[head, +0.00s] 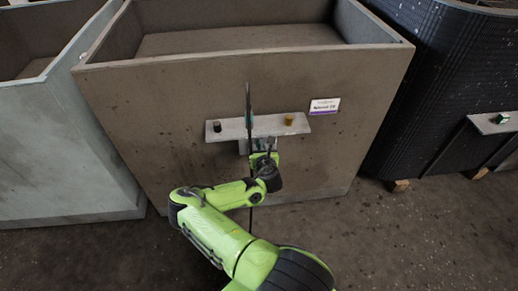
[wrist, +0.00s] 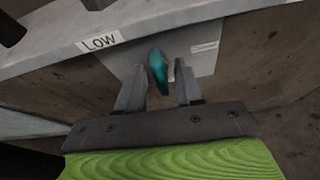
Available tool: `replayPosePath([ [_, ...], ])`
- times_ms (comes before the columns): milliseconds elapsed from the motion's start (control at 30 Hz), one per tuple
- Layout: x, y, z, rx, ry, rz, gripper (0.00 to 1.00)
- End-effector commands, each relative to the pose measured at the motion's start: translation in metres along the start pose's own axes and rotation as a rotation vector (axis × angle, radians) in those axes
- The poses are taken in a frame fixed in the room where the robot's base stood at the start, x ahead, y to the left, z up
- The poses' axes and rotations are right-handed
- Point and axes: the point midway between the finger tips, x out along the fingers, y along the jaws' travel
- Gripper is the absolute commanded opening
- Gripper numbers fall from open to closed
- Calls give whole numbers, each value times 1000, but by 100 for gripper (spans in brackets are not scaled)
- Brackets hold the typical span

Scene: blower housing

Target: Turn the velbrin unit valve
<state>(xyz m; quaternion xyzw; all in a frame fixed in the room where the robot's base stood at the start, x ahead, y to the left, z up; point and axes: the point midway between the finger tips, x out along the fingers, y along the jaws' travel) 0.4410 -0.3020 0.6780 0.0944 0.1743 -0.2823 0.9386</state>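A grey bracket plate (head: 221,133) sticks out from the front of a brown bin. In the wrist view, a teal handle (wrist: 157,68) stands out from a light grey panel (wrist: 203,60) below a shelf edge with a "LOW" label (wrist: 100,42). My gripper (wrist: 158,90) is open, one finger on each side of the teal handle's near end. I cannot tell whether either finger touches it. In the head view, my gripper (head: 262,150) is at the bracket's front, and the handle cannot be made out clearly there.
The bracket carries a black knob (head: 217,126) and a yellow knob (head: 289,119). A white label (head: 324,106), too small to read surely, is right of it. A thin dark upright piece (head: 248,105) rises by my gripper. A grey bin (head: 55,150) and black ribbed bin (head: 450,80) flank the brown bin (head: 130,100).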

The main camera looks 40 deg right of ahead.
Motion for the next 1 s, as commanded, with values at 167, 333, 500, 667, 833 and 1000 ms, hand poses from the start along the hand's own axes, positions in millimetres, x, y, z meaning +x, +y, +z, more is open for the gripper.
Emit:
replayPosePath([
  [167, 0, 0, 0, 0, 0, 0, 7],
  [333, 0, 0, 0, 0, 0, 1, 0],
  [500, 0, 0, 0, 15, 0, 6, 0],
  [667, 0, -1, 0, 67, -1, 26, 0],
  [833, 1, -3, 0, 170, -2, 67, 0],
  [1000, 1, -6, 0, 308, -3, 125, 0],
])
